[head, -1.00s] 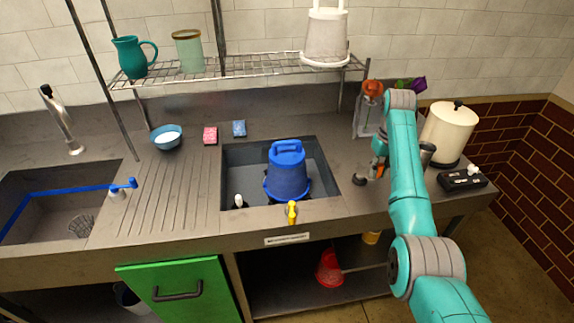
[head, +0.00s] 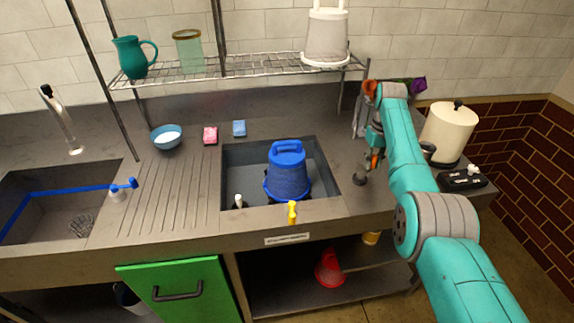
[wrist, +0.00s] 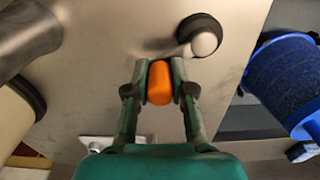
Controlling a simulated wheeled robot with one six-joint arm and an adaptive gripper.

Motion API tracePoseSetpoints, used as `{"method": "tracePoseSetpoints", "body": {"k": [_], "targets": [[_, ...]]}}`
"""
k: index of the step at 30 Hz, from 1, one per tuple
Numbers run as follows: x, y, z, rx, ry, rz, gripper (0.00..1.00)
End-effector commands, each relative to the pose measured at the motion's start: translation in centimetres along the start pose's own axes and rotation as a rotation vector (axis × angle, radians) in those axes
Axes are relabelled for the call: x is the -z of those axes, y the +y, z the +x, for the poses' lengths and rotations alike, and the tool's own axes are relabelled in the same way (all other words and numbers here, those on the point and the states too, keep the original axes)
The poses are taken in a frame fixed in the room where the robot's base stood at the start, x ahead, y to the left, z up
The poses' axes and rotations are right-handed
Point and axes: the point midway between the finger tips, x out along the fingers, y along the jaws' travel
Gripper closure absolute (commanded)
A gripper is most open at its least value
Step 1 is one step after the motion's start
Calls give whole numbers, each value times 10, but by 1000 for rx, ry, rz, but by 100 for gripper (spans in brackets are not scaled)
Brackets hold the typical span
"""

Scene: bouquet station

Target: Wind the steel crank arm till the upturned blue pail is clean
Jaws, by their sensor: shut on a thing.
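The upturned blue pail (head: 287,175) stands base up in the middle sink basin, its sides dark and speckled. It also shows at the right edge of the wrist view (wrist: 292,82). The crank's dark hub (head: 360,179) is on the counter right of that basin; in the wrist view, a pale rounded metal end shows at the hub (wrist: 203,43). My gripper (head: 374,158) is right of the hub, shut on the crank's orange handle (wrist: 159,83).
A yellow tap (head: 292,211) stands at the basin's front edge. A cream canister (head: 449,134) and a black box (head: 462,180) are right of my arm. A wire shelf (head: 245,68) hangs above. The ribbed drainboard (head: 175,195) is clear.

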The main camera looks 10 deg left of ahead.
Motion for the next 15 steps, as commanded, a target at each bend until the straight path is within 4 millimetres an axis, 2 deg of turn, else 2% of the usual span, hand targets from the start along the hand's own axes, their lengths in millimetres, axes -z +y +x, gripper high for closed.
{"method": "tracePoseSetpoints", "body": {"k": [7,15], "targets": [[11,-6,-2,-1,0,1,93],[14,-11,0,-2,2,1,94]]}}
